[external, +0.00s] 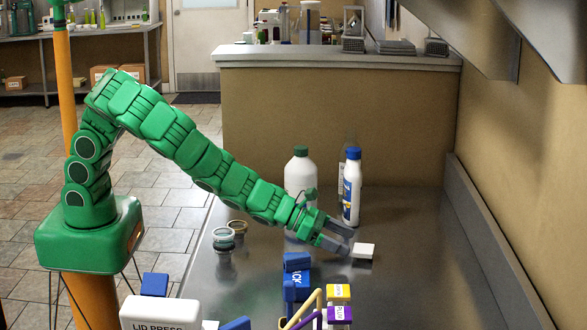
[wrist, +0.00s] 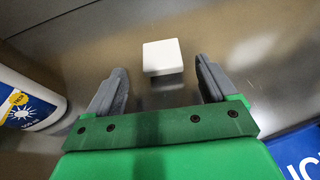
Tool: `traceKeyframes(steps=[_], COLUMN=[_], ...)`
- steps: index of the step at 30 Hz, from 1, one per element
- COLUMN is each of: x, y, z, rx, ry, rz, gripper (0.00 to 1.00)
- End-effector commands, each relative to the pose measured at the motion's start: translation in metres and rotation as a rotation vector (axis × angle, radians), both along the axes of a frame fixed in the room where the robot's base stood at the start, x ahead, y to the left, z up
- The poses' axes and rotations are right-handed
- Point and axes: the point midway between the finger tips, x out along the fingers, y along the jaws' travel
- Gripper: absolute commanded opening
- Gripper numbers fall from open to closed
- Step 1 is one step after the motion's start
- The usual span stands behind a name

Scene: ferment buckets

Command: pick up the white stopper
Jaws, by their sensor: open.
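The white stopper (external: 363,250) is a small white block lying on the metal counter, just right of my gripper (external: 345,240) in the external view. In the wrist view the stopper (wrist: 162,57) sits ahead of my gripper (wrist: 162,80), roughly centred between the two grey fingers and slightly beyond their tips. The fingers are spread apart with nothing between them, and they do not appear to touch the stopper.
A white bottle with a green cap (external: 300,175) and a white bottle with a blue cap (external: 352,190) stand behind the gripper. Blue blocks (external: 297,275) and a white lid press box (external: 160,313) are nearer the camera. The counter (external: 420,270) right of the stopper is clear.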

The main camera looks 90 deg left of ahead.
Motion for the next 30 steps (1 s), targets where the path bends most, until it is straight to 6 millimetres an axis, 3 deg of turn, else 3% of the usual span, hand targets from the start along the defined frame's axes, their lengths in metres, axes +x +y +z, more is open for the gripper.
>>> traceKeyframes(steps=[21, 30], x=[0.050, 0.054], y=[-0.012, -0.012], z=[-0.022, -0.023], rx=[-0.002, 0.000], ry=[0.001, 0.001], rz=[0.000, 0.000], gripper=[0.85, 0.85])
